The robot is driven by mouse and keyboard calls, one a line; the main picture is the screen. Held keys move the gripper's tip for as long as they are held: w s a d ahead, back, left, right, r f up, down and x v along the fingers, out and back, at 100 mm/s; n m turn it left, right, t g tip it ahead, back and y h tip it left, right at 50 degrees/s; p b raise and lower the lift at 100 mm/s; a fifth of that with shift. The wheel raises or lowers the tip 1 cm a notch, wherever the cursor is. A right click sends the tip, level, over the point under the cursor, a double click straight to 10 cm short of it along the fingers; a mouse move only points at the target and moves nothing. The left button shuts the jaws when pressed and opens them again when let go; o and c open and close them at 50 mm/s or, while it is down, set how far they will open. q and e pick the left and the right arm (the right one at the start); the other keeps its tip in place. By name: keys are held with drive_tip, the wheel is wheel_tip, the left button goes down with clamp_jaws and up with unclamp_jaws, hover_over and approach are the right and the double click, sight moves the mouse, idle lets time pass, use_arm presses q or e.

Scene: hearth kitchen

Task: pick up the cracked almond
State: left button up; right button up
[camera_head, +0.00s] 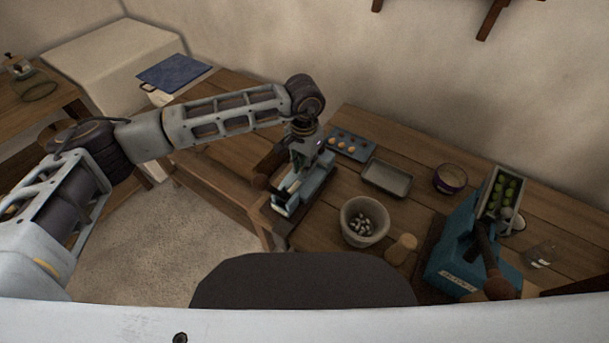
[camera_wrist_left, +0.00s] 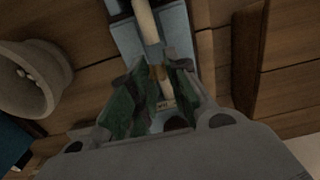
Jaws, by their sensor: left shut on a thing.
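My left gripper (camera_head: 301,160) reaches down over a blue cracker device (camera_head: 289,204) at the table's left edge. In the left wrist view, my left gripper's green-padded fingers (camera_wrist_left: 157,76) are nearly together, with a small brown thing that looks like the almond (camera_wrist_left: 158,71) between the tips. Its shell cannot be made out. The device also shows there as a blue body with a pale rod (camera_wrist_left: 146,22), just beyond the fingertips. The head view hides the almond behind the gripper. My right gripper is not in view.
Behind are a blue tray (camera_head: 367,155) with small orange-brown pieces and an empty grey tray (camera_head: 369,185). A teal press (camera_head: 452,263) with green fruit stands at right.

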use_arm(q)
drive_tip(key=shift+r, duration=0.1)
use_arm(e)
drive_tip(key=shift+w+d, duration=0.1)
use_arm(q)
drive_tip(key=shift+r+p, duration=0.35)
drive_tip(key=shift+r, duration=2.55)
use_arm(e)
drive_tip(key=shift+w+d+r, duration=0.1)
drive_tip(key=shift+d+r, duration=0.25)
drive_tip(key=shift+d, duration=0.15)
use_arm(q)
drive_tip(key=shift+d, duration=0.15)
